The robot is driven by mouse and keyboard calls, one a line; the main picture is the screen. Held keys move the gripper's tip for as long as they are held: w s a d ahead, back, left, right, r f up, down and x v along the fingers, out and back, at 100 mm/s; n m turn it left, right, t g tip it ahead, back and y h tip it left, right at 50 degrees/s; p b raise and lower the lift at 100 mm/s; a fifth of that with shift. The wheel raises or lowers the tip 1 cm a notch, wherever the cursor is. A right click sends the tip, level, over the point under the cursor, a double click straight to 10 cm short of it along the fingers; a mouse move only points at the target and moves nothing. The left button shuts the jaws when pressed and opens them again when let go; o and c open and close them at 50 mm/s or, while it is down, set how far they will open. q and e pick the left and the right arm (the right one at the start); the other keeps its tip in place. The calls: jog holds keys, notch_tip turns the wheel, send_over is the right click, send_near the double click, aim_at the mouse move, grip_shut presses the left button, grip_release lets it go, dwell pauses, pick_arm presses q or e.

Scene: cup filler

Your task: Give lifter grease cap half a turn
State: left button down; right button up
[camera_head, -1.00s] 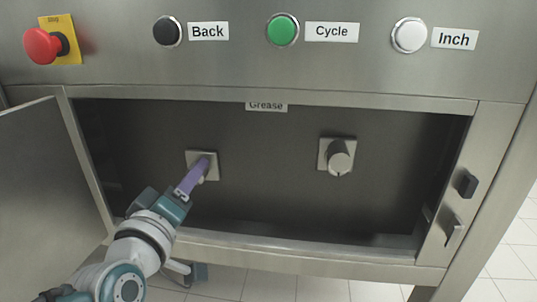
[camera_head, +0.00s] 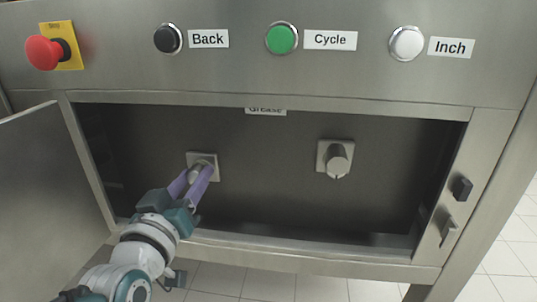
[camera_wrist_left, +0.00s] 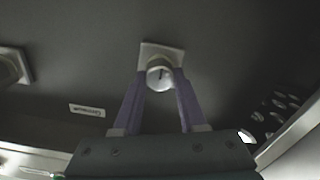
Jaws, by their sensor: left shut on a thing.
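Two round grey caps sit on square plates at the back of the open recess. The left cap (camera_head: 201,164) is between the purple fingers of my left gripper (camera_head: 199,173), which is shut on it. In the left wrist view the same cap (camera_wrist_left: 160,74) shows a dark mark on its face, with a fingertip on each side. Its square plate (camera_wrist_left: 165,53) lies behind. The right cap (camera_head: 337,160) stands free, with a small dark mark at its lower edge. My right gripper is not in view.
A "Grease" label (camera_head: 265,111) hangs at the recess's top edge. An open door (camera_head: 45,180) stands at the left. Above are a red stop button (camera_head: 44,52) and the Back (camera_head: 168,39), Cycle (camera_head: 281,38) and Inch (camera_head: 407,43) buttons. The recess between the caps is clear.

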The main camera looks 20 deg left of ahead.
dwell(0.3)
pick_arm(q)
jog(key=shift+c, duration=2.3)
grip_release()
jog(key=p+v, duration=0.3)
jog(key=v, duration=0.7)
